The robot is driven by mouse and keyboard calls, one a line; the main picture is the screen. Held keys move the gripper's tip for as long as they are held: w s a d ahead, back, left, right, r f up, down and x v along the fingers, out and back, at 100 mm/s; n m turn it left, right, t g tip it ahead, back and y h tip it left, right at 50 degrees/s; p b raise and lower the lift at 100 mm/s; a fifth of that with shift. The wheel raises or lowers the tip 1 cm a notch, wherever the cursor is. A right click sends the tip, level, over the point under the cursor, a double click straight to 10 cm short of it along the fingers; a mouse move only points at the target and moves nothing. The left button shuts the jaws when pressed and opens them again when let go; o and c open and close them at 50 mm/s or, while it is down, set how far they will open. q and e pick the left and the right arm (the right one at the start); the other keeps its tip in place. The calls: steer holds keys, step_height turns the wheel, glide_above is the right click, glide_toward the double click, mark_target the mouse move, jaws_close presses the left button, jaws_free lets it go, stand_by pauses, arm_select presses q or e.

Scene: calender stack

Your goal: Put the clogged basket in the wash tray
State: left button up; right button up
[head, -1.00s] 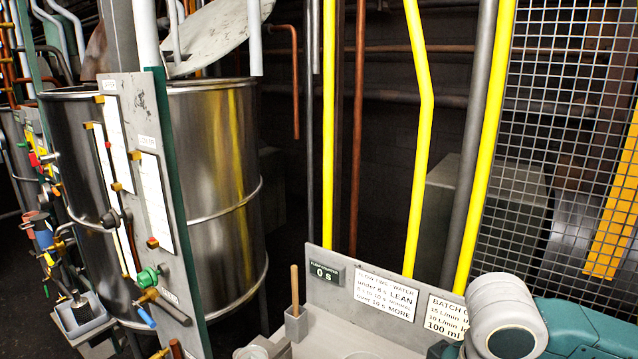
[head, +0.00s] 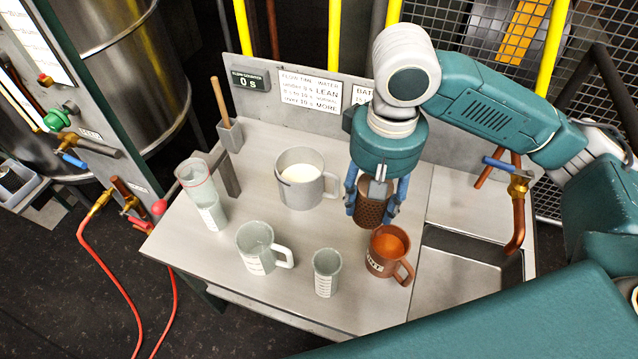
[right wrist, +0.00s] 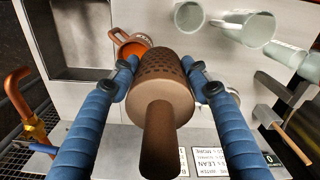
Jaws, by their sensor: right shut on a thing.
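My right gripper (head: 372,208) is shut around a brown perforated basket (head: 371,204), with one blue finger on each side. In the right wrist view the basket (right wrist: 165,80) is between the fingertips, its brown handle pointing down the picture. It hangs over the steel bench, behind the orange-brown mug; I cannot tell its exact height. A small grey tray (head: 8,198) with a dark object in it is at the far left edge, partly cut off. I cannot tell whether this is the wash tray. My left gripper is not in view.
The bench (head: 300,240) holds a metal jug (head: 300,190) of pale liquid, an orange-brown mug (head: 386,262), a grey-green jug (head: 255,262), a beaker (head: 326,274) and a clear measuring vessel (head: 203,205). A sink (head: 460,285) is at the right. A valve panel and red hose stand left.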

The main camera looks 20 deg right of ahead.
steer(key=w+a+f+m+b, duration=0.1)
steer(key=w+f+b, duration=0.1)
steer(key=w+f, duration=0.3)
steer(key=w+a+f+b, duration=0.1)
steer(key=w+f, duration=0.1)
steer(key=w, duration=0.5)
steer(key=shift+s+f+p, duration=0.1)
steer(key=shift+f+p, duration=0.3)
steer(key=shift+f, duration=9.65)
steer(key=o, duration=1.1)
steer(key=shift+f, duration=0.15)
steer(key=shift+c, duration=0.2)
steer(key=o, duration=0.4)
